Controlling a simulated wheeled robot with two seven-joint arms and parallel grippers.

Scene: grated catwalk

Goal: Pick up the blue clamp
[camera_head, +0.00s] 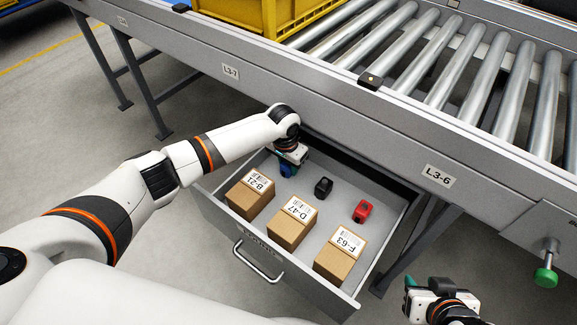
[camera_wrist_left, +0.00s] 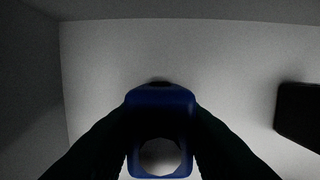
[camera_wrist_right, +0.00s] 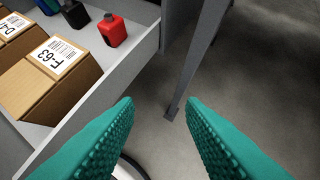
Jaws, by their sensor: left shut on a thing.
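The blue clamp (camera_wrist_left: 160,104) is between the two dark fingers of my left gripper (camera_wrist_left: 160,145) in the left wrist view, with a round hole at its lower end. The fingers press on both its sides. In the head view the blue clamp (camera_head: 288,170) shows only partly below my left gripper (camera_head: 291,160), at the back left of the open drawer (camera_head: 322,200). Whether it touches the drawer floor I cannot tell. My right gripper (camera_wrist_right: 160,115) is open and empty, outside the drawer at the lower right of the head view (camera_head: 425,285).
A black clamp (camera_head: 323,187) and a red clamp (camera_head: 362,211) stand in the drawer. Cardboard boxes B-21 (camera_head: 250,196), D-47 (camera_head: 292,225) and F-63 (camera_head: 340,256) line its front. The roller conveyor (camera_head: 440,80) overhangs its back, with a yellow crate (camera_head: 262,22) on top.

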